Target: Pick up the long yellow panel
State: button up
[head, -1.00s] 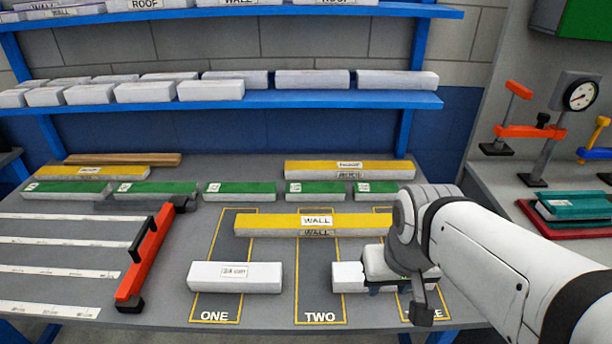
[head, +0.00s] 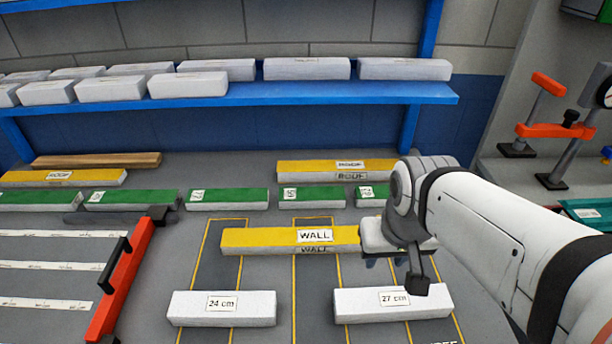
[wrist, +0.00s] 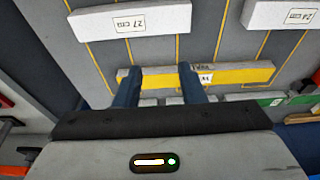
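The long yellow panel marked WALL (head: 275,240) lies on the grey table, behind two white panels. Its right part is hidden behind my gripper (head: 382,262) in the head view. In the wrist view the yellow panel (wrist: 235,76) runs across the picture, behind my gripper's two blue fingers (wrist: 158,70). The fingers are apart with nothing held between them, and are spread along the panel's length. I cannot tell how far above the panel they are. Two shorter yellow panels marked ROOF lie farther back, one at the right (head: 320,167) and one at the left (head: 75,177).
White panels marked 24 cm (head: 220,308) and 27 cm (head: 393,303) lie in front. A row of green-topped panels (head: 228,198) lies behind. A blue shelf (head: 330,92) with white blocks is above the table.

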aim_at(314, 236)
jog(key=shift+o, duration=0.4)
jog(key=shift+d, duration=0.1)
